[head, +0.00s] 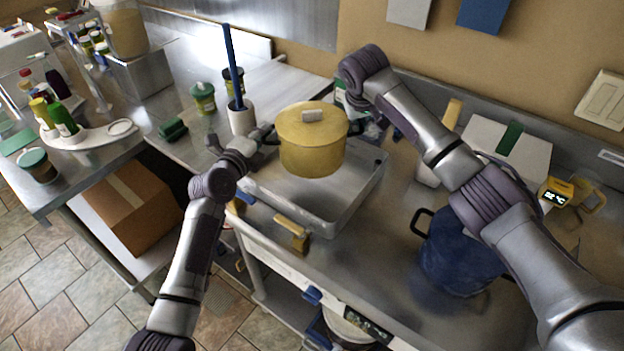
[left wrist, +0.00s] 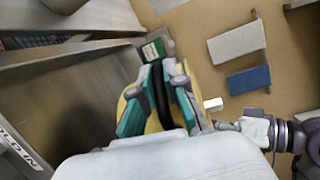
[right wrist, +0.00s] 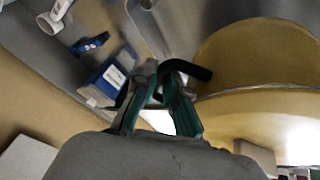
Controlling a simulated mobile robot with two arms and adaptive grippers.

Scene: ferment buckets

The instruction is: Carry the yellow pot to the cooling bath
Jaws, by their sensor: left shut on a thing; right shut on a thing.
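The yellow pot (head: 312,145) with its lid on is held level between my two grippers, over a shallow metal basin (head: 345,205), probably the cooling bath. I cannot tell whether the pot touches the basin's bottom. My left gripper (head: 268,138) is shut on the pot's left handle; the dark handle (left wrist: 162,95) shows between its fingers in the left wrist view. My right gripper (head: 372,128) is shut on the right handle, partly hidden behind the pot; the dark handle (right wrist: 190,70) and the pot (right wrist: 260,75) show in the right wrist view.
A blue pot (head: 460,255) stands on the counter at right, beneath my right arm. A white container with a blue-handled tool (head: 233,65) stands behind left of the basin. A yellow-handled brush (head: 292,232) is at the basin's front edge. A cardboard box (head: 130,205) sits on a lower shelf.

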